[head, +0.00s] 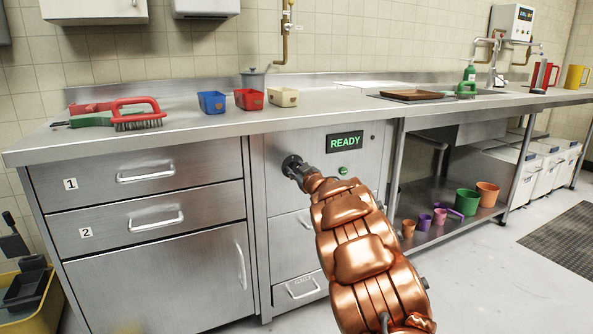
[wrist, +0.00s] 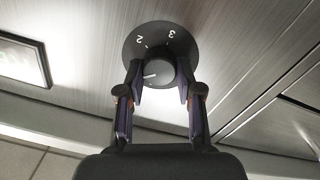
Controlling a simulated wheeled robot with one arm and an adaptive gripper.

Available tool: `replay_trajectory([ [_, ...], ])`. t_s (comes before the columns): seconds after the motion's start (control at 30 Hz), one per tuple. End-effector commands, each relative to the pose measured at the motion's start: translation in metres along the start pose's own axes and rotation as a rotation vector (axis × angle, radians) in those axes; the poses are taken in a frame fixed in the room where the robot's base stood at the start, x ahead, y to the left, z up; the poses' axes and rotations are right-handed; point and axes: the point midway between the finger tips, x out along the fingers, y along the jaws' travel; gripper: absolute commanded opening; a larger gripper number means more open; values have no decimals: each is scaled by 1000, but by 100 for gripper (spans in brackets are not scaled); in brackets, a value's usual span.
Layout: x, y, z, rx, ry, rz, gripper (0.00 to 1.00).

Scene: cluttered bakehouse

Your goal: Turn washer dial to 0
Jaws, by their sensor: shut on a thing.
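The washer dial (wrist: 160,52) is a round black disc with a raised knob, set on the brushed steel washer front. In the wrist view the marks 2 and 3 show upside down on its far rim, and a white pointer line on the knob points to the left. My gripper (wrist: 160,85) has a finger on each side of the knob and is shut on it. In the head view the dial (head: 291,166) shows at the end of my copper-coloured arm, which hides my fingers. A READY display (head: 344,141) is lit green right of the dial. The 0 mark is not readable.
The steel counter (head: 200,131) runs above the dial, with blue (head: 212,102), red (head: 249,99) and cream (head: 283,97) containers on it. Drawers 1 and 2 (head: 150,173) are at the left. Cups and pots (head: 440,216) stand on the low shelf at right.

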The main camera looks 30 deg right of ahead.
Motion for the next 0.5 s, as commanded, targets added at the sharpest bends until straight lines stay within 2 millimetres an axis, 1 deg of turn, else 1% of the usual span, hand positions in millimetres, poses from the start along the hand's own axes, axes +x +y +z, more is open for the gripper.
replay_trajectory([
  [0.5, 0, -3, 3, -467, 18, 5, 1],
])
